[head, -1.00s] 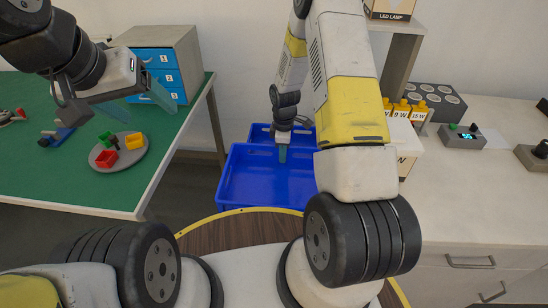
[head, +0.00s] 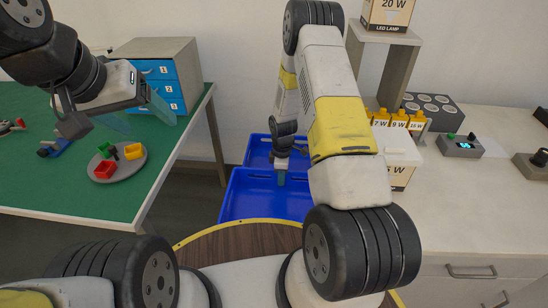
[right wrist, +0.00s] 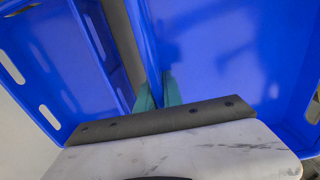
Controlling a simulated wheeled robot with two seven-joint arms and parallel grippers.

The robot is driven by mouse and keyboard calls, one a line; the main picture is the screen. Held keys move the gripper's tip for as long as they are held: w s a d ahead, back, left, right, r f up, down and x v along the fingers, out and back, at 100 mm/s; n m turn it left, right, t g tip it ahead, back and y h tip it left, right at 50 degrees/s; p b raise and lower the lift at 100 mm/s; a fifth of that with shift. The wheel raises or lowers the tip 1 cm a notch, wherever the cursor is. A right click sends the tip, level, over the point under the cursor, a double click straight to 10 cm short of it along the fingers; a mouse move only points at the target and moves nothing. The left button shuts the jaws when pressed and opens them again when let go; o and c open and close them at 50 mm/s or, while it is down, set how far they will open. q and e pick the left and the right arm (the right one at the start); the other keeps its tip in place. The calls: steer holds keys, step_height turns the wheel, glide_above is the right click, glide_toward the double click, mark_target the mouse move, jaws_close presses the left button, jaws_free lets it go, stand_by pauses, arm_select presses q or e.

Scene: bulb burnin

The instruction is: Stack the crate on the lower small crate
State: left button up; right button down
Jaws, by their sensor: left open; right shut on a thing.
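A blue crate (head: 240,205) is in front of me in the head view, with its near part hidden behind the round wooden top. A second blue crate (head: 258,148) is just behind it, partly hidden by my right arm. My right gripper (head: 281,180) is shut on the far wall of the nearer crate. In the right wrist view its fingers (right wrist: 158,92) straddle the wall of the right-hand crate (right wrist: 215,60), with the other crate (right wrist: 55,60) to the left, across a narrow gap. My left gripper (head: 160,103) is open and empty above the green table.
The green table (head: 60,195) at left bears a grey plate (head: 125,168) with coloured pieces and a drawer cabinet (head: 185,65). A white counter (head: 480,205) at right holds boxes, bulbs and a control box (head: 461,147). The round wooden top (head: 235,240) is close in front.

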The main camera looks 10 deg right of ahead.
steer(key=shift+f, duration=0.25)
steer(key=c, duration=1.5)
jaws_free()
step_height(320, 180, up, 13)
steer(key=shift+f, duration=0.1)
steer(key=s+r+m+t, duration=0.1)
steer(key=s+r+m, duration=0.3)
steer(key=r, duration=0.6)
steer(key=s+a+r+m+t+y, duration=0.1)
steer(key=s+r+m+t, duration=0.3)
steer(key=r, duration=0.6)
steer(key=s+r+m+g, duration=0.1)
steer(key=s+r+m, duration=0.1)
steer(key=s+r, duration=0.6)
steer(key=s+r+m, duration=0.1)
steer(key=s+r, duration=0.1)
steer(key=s+r+m+t, duration=0.1)
steer(key=s+r, duration=0.1)
steer(key=s, duration=0.1)
steer(key=s+a+r+m+t+y, duration=0.1)
steer(key=s+r+m, duration=0.1)
steer(key=s, duration=0.1)
steer(key=shift+s+a, duration=0.1)
steer(key=shift+s, duration=0.05)
